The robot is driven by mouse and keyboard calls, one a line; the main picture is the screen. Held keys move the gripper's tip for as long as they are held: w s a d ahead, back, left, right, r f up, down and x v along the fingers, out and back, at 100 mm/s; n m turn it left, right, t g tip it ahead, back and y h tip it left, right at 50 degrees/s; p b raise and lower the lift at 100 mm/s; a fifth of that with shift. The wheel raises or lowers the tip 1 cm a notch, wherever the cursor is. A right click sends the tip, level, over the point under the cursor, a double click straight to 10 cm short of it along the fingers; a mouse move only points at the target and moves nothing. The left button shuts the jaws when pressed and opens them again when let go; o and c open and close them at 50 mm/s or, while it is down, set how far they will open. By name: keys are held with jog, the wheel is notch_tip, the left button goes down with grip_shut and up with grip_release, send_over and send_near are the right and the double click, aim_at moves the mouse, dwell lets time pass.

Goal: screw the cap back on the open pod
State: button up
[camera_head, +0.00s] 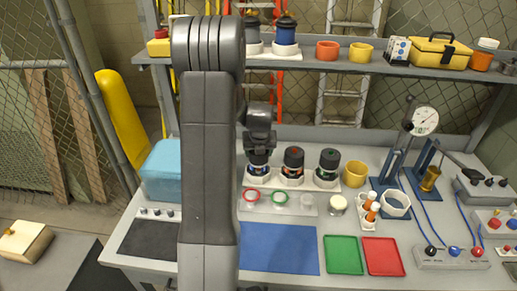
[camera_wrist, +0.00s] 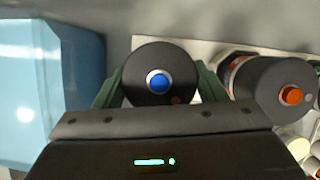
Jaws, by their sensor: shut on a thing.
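My gripper (camera_wrist: 158,88) is shut on a round black cap (camera_wrist: 150,94) with a blue centre, one green finger on each side. In the head view my gripper (camera_head: 259,152) points down over the leftmost pod (camera_head: 257,170) in the row. The held cap is right at the top of that pod; I cannot tell whether it is seated or just above it. A middle pod (camera_head: 292,163) with a black top stands to the right; its top with an orange centre also shows in the wrist view (camera_wrist: 291,95). A third black-topped pod (camera_head: 329,162) stands farther right. All are upright in white holders.
A light blue box (camera_head: 161,172) stands close on the left. A yellow ring (camera_head: 355,173) is right of the pods. Red and green rings (camera_head: 251,195) lie in front. A blue mat (camera_head: 280,248) is clear. A shelf (camera_head: 330,64) runs above the back.

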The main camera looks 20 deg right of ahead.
jog(key=shift+r, duration=0.15)
jog(key=o, duration=1)
jog(key=shift+d, duration=0.15)
jog(key=b+v, duration=0.2)
jog(key=v, duration=1.1)
jog(key=shift+s+r, duration=0.1)
jog(key=shift+r, duration=0.1)
